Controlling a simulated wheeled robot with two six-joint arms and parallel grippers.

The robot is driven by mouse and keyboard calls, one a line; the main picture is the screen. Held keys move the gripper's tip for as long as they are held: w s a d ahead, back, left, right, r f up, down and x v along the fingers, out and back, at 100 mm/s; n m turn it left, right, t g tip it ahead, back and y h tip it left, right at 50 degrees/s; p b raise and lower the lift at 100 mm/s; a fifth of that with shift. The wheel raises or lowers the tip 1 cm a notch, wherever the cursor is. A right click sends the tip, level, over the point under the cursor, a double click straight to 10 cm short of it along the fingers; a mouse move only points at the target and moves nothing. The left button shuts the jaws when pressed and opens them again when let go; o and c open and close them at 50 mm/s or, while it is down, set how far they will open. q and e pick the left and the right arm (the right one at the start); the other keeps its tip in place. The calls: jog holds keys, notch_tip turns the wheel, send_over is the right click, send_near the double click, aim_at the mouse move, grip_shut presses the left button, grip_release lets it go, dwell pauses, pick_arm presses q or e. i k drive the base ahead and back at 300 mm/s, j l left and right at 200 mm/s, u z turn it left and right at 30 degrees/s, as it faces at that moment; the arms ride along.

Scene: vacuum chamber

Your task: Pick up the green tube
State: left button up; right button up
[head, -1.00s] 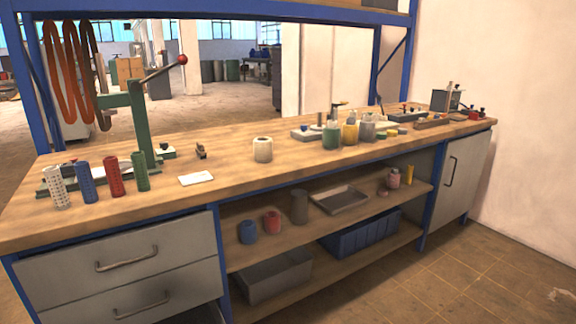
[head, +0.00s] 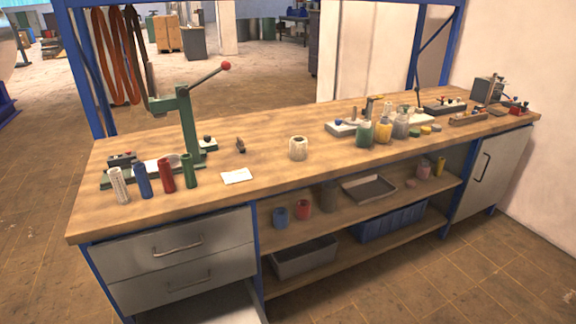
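The green tube (head: 189,170) stands upright on the wooden workbench (head: 270,185), near its left end. It is the rightmost in a row of tubes, beside the red tube (head: 167,174). The blue tube (head: 142,181) and the white tube (head: 119,185) stand further left in the row. A green lever press (head: 186,120) rises just behind the green tube. Neither of my grippers shows in the head view.
A white card (head: 237,176) lies right of the green tube. A white container (head: 298,148) and several bottles stand further right. A drawer unit (head: 178,260) is under the bench's left end. Floor is open in front and at left.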

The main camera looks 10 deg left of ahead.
aim_at(186, 160)
jog(key=u, duration=0.95)
